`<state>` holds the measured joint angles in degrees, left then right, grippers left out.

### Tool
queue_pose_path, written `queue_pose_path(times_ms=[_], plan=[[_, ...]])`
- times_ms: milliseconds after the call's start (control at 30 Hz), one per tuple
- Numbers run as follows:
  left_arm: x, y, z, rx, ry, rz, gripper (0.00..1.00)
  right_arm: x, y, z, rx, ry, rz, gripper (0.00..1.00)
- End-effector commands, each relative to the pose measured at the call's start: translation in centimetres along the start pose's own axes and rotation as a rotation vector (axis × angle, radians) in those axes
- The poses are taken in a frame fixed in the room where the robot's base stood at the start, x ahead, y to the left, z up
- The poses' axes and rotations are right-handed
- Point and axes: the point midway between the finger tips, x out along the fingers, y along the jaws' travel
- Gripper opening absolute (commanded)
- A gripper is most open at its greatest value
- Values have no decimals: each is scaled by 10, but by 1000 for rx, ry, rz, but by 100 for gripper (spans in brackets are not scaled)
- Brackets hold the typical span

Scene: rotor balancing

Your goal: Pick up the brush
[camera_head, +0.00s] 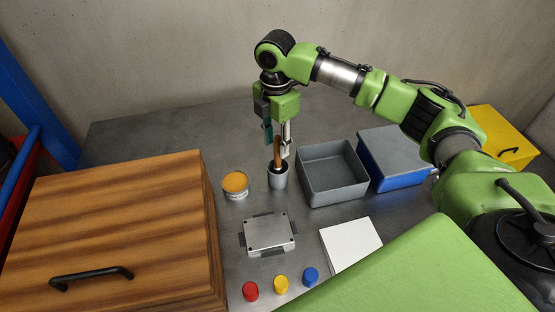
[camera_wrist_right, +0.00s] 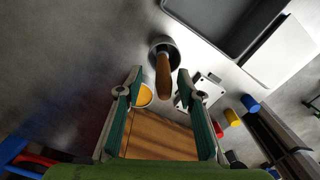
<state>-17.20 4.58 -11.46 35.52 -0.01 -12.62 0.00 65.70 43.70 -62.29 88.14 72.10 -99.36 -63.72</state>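The brush (camera_head: 277,152) stands upright with its brown wooden handle sticking out of a grey metal cup (camera_head: 278,180); its lower end is hidden inside the cup. In the right wrist view the handle (camera_wrist_right: 163,76) shows near the middle, above the cup (camera_wrist_right: 174,50). My right gripper (camera_head: 277,143) points down at the handle, and its fingers are apart. In the right wrist view the green-padded fingers of this gripper (camera_wrist_right: 160,85) are open, with the handle between or just beyond their tips; I cannot tell which. My left gripper is out of view.
An orange-topped tin (camera_head: 235,183) stands left of the cup. An open grey bin (camera_head: 333,188) is close on its right, beside a blue box (camera_head: 396,178). A grey metal plate (camera_head: 268,234), a white panel (camera_head: 349,244) and a large wooden box (camera_head: 120,230) are nearer.

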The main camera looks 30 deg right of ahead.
Motion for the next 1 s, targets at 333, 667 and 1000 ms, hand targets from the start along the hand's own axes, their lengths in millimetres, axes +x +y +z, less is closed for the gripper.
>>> queue_pose_path(times_ms=[333, 667, 1000], plan=[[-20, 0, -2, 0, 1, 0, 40, 43, -5, 1, 2, 0, -2, 35], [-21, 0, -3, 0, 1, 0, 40, 52, -5, 1, 0, 0, 0, 35], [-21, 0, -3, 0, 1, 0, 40, 52, -5, 1, 0, 0, 1, 0]])
